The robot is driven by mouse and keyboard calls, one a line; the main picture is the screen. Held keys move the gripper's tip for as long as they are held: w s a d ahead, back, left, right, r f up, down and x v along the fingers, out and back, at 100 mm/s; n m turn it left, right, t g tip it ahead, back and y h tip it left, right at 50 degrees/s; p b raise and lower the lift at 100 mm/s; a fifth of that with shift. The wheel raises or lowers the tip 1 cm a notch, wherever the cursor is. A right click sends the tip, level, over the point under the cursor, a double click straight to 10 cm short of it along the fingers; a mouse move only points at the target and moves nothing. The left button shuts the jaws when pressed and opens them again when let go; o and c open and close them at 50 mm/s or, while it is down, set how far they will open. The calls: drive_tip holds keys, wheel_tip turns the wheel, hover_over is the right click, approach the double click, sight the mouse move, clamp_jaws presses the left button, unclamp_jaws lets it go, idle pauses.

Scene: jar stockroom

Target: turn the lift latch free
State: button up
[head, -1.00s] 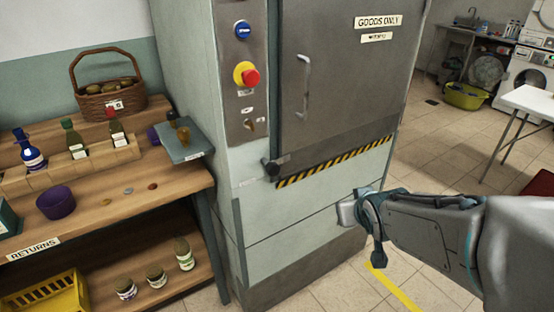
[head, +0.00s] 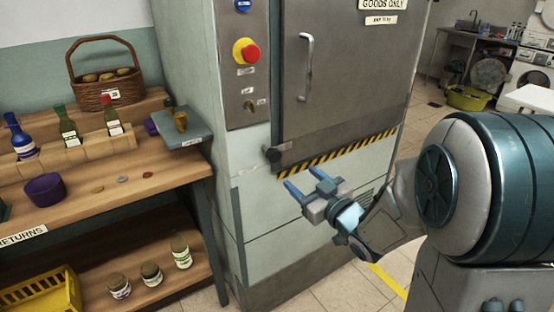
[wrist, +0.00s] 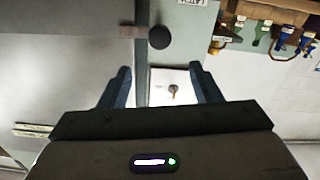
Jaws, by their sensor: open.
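The lift latch (head: 273,155) is a dark round knob at the lower left corner of the grey lift door (head: 345,80). It also shows in the wrist view (wrist: 159,37), upside down, on a short grey bar beside a white label. My gripper (head: 304,180) is in front of the lift, a little below and to the right of the latch in the head view. Its two blue fingers are apart with nothing between them. In the wrist view the fingers (wrist: 159,70) point towards the wall, and the latch lies beyond their tips, not touched.
The control panel (head: 246,75) with a red button and key switch is above the latch. A wooden shelf unit (head: 110,205) with bottles, jars and a basket (head: 105,85) stands left of the lift. A small grey-blue tray (head: 185,128) juts towards the lift. Floor shows at right.

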sight(276, 157)
drive_tip(key=x, duration=1.2)
drive_tip(key=shift+w+p, duration=0.1)
drive_tip(key=shift+p, duration=0.25)
clamp_jaws()
drive_tip(key=shift+a, duration=0.1)
